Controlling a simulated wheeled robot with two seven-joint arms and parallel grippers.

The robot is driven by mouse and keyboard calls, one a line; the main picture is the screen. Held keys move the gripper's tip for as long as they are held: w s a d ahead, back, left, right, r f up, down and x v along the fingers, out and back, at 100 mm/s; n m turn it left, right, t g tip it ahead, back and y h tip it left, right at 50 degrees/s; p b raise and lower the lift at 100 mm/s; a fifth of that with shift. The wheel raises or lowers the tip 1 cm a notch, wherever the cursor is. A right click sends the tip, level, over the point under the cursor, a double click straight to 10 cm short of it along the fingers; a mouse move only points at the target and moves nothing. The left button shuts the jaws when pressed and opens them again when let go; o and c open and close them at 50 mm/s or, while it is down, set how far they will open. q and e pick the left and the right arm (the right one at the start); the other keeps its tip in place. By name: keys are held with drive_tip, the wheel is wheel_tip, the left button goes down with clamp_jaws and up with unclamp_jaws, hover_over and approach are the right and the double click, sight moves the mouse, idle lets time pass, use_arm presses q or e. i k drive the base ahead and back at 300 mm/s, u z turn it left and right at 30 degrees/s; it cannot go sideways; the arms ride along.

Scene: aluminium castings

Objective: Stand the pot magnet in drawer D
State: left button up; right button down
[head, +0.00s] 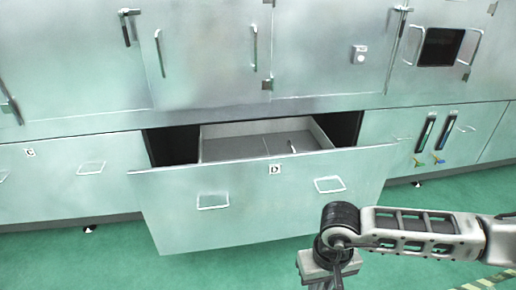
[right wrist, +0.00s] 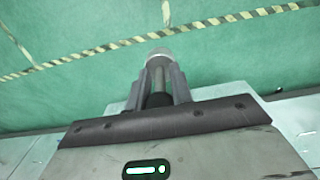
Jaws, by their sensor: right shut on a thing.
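Drawer D (head: 170,200) is pulled open in the head view, its front panel carrying a "D" label and two handles. Its grey interior (head: 232,148) shows behind the front, with a thin divider line. My right gripper (right wrist: 159,88) is shut on the pot magnet (right wrist: 159,54), a grey round-ended piece with a darker stem between the fingers. In the head view my right arm comes in from the right, in front of and below the drawer front. There the gripper is cut off by the bottom edge and the magnet cannot be made out. My left gripper is out of view.
A small pale item (head: 292,146) shows inside the drawer. Closed drawer C (head: 60,180) is at the left, and closed cabinet doors (head: 200,55) rise above. Green floor (right wrist: 240,55) with yellow-black striped tape is clear beneath the gripper.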

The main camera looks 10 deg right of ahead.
sight(231, 158)
drive_tip(key=i, duration=1.45)
drive_tip(key=u, duration=0.5)
drive_tip(key=i, duration=0.5)
